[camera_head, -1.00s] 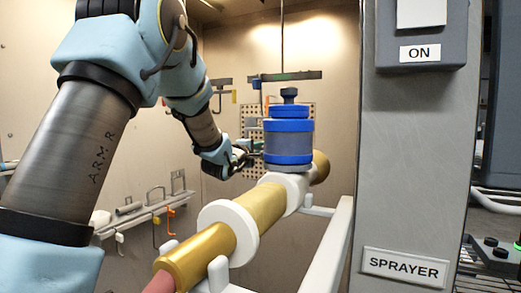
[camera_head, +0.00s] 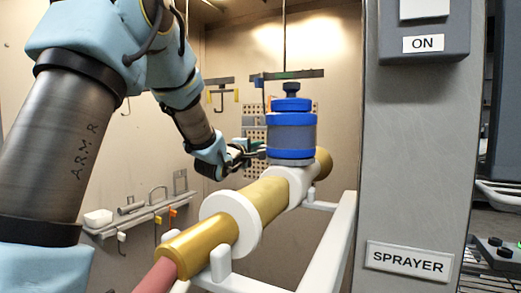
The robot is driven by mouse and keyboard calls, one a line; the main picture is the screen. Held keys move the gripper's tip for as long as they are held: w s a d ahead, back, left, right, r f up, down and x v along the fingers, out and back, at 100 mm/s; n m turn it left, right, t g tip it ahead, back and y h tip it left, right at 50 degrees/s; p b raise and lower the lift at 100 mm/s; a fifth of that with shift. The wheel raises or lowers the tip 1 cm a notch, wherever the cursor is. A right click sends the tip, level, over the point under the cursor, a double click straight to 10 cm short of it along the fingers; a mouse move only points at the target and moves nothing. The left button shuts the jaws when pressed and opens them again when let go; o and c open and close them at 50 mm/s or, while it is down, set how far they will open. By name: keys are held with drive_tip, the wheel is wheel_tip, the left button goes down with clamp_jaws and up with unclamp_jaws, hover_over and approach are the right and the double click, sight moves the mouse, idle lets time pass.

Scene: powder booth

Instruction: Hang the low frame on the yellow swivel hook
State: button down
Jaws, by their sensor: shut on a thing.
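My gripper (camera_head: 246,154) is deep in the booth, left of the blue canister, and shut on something. Its fingertips and the held part are small, dark and partly hidden by the canister. A grey perforated panel (camera_head: 254,133) shows right beside and above the fingers, partly behind the canister; I cannot tell whether it is the frame in my grip. Another yellow piece (camera_head: 158,220) hangs from the low shelf on the left. I cannot tell which one swivels.
The blue canister (camera_head: 291,134) sits on a gold and white sprayer tube (camera_head: 250,205) that crosses the foreground. A grey post with a SPRAYER label (camera_head: 408,258) stands on the right. A wall shelf (camera_head: 135,222) with small hooks is at left. A second dark bar (camera_head: 287,74) hangs overhead.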

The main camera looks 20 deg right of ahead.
drive_tip(key=b+v, duration=0.1)
drive_tip(key=v, duration=0.6)
drive_tip(key=shift+r, duration=0.25)
idle(0.4)
drive_tip(key=shift+w, duration=0.1)
idle(0.5)
